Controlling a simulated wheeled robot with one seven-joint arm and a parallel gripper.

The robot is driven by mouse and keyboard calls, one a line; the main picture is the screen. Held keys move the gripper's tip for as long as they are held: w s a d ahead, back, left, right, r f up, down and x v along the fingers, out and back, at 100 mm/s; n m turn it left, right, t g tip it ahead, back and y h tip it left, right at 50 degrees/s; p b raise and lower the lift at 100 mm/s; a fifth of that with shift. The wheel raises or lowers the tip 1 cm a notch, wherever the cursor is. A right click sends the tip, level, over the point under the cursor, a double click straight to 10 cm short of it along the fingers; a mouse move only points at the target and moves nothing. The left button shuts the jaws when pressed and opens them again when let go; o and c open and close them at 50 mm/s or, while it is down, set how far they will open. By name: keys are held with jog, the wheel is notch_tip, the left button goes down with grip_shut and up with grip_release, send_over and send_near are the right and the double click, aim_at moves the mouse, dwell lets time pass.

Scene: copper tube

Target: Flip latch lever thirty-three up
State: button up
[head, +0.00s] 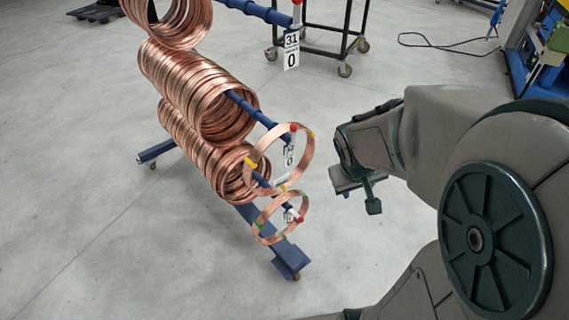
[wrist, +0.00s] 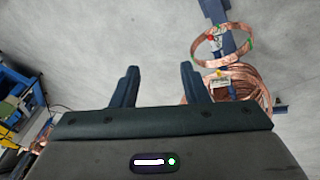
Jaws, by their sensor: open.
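The blue rack's lowest arm ends in a small pale latch lever with a red tip (head: 299,219), inside a loose copper ring (head: 259,224) with green marks. Its number is not legible, and I cannot tell whether the lever is up or down. My gripper (head: 360,190) is open and empty, to the right of the rack's arm ends and apart from them. In the wrist view, my gripper (wrist: 160,72) has its two fingers spread over bare floor. A red-tipped latch (wrist: 211,38) inside a copper ring (wrist: 194,49) shows to the right of the fingers.
Another copper ring (head: 308,160) with yellow marks hangs around the middle arm's end, near a red tip (head: 293,128). The upper arm carries a label reading 31 (head: 291,50). Thick copper coils (head: 195,85) fill the rack.

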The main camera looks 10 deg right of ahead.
jog(key=w+d+f+n+b, duration=0.1)
jog(key=w+d+f+b, duration=0.25)
jog(key=f, duration=0.65)
jog(key=n+t+y+b, duration=0.4)
jog(key=t+y+b, duration=0.6)
jog(key=y+b, duration=0.7)
send_near(301, 220)
jog(key=w+a+h+b, duration=0.1)
jog(key=w+a+b, duration=0.2)
jog(key=w+a+h+b, duration=0.1)
jog(key=w+a+b, duration=0.2)
jog(key=w+a, duration=0.1)
jog(key=shift+w+r, duration=0.15)
jog(key=shift+w, duration=0.1)
grip_shut()
